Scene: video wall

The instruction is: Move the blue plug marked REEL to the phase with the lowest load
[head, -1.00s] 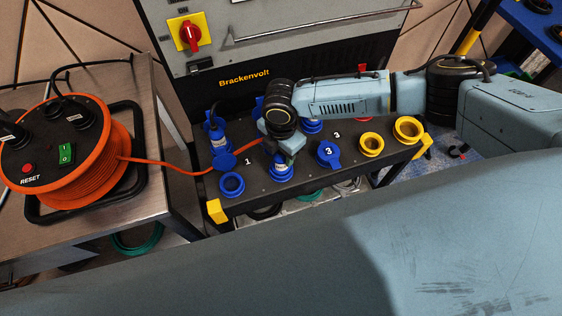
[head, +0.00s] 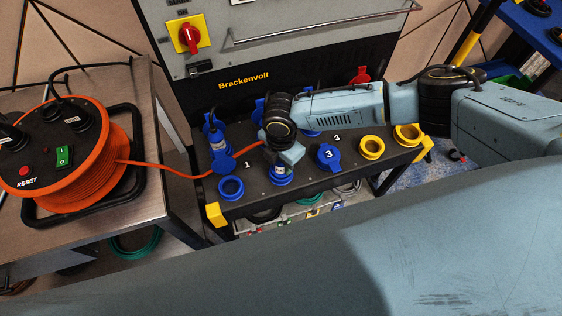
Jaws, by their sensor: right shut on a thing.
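My right gripper (head: 283,160) is shut on a blue plug with a pale label (head: 279,171), at the front-row socket between the left open socket and the one marked 3. The wrist hides most of the plug, so I cannot read its label or tell whether it is fully seated. The orange cable (head: 190,172) runs from the orange reel (head: 98,170) across the panel and goes out of sight behind this wrist. The socket panel (head: 258,202) shows an open blue socket (head: 231,188) and a lidded blue socket marked 3 (head: 328,156). My left gripper is out of view.
Another blue plug (head: 214,133) stands at the back left of the panel. Two yellow sockets (head: 371,147) are at the right. The reel rests on a metal bench (head: 150,203). A grey cabinet with a red rotary switch (head: 189,38) rises behind.

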